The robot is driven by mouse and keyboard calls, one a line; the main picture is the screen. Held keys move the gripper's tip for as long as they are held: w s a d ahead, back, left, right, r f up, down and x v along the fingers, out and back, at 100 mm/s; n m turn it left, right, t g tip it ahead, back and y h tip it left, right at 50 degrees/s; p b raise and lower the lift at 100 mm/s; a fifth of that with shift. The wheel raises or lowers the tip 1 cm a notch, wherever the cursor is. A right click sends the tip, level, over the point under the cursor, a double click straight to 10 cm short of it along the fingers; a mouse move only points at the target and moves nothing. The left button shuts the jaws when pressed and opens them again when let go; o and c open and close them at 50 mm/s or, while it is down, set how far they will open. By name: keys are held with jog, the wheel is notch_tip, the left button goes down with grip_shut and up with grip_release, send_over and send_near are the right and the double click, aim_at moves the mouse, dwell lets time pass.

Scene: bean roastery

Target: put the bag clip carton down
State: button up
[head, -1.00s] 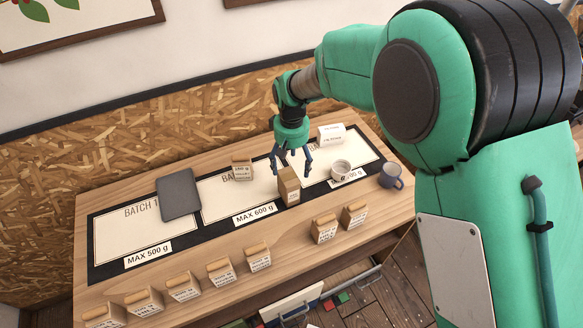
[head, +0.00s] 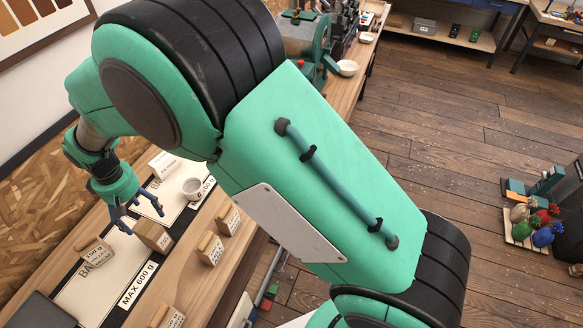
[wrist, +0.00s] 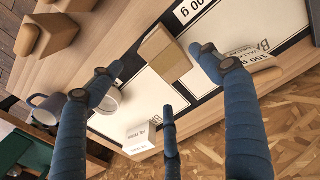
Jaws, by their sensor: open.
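A plain brown carton (head: 153,236) stands on the bench at the edge of the middle marked field. It also shows in the wrist view (wrist: 168,58). Its lettering is too small to read, so I cannot confirm it is the bag clip carton. My gripper (head: 141,220) is open just above and around it. In the wrist view the spread fingers (wrist: 160,63) show clear gaps to the carton and hold nothing. A white lettered box (head: 164,163) stands farther back; it shows beyond a finger in the wrist view (wrist: 140,138).
A light cup (head: 192,188) stands near the white box, with a grey-blue mug (wrist: 45,108) beyond it. A labelled bag (head: 93,250) is left of the carton. Several bags, such as this one (head: 210,248), line the front edge. A dark flat slab (head: 40,310) lies left.

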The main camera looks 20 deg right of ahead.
jog(key=s+d+r+m+t+y, duration=0.1)
jog(key=s+d+r+m, duration=0.15)
jog(key=d+r, duration=0.95)
jog(key=s+d+r+m+t, duration=0.2)
jog(key=s+d+r, duration=0.1)
jog(key=d+r, duration=0.9)
jog(key=s+d+r+m+t, duration=0.1)
jog(key=s+d+m, duration=0.1)
jog(key=s+d, duration=0.7)
jog(key=s+d+r+m+t+h, duration=0.1)
jog(key=s+d+r+m, duration=0.1)
jog(key=s+d, duration=0.8)
jog(key=shift+s+t, duration=0.25)
jog(key=shift+t, duration=0.05)
jog(key=shift+d+m, duration=0.1)
jog(key=shift+m, duration=0.15)
jog(key=shift+f+b, duration=0.65)
jog(key=shift+b, duration=0.05)
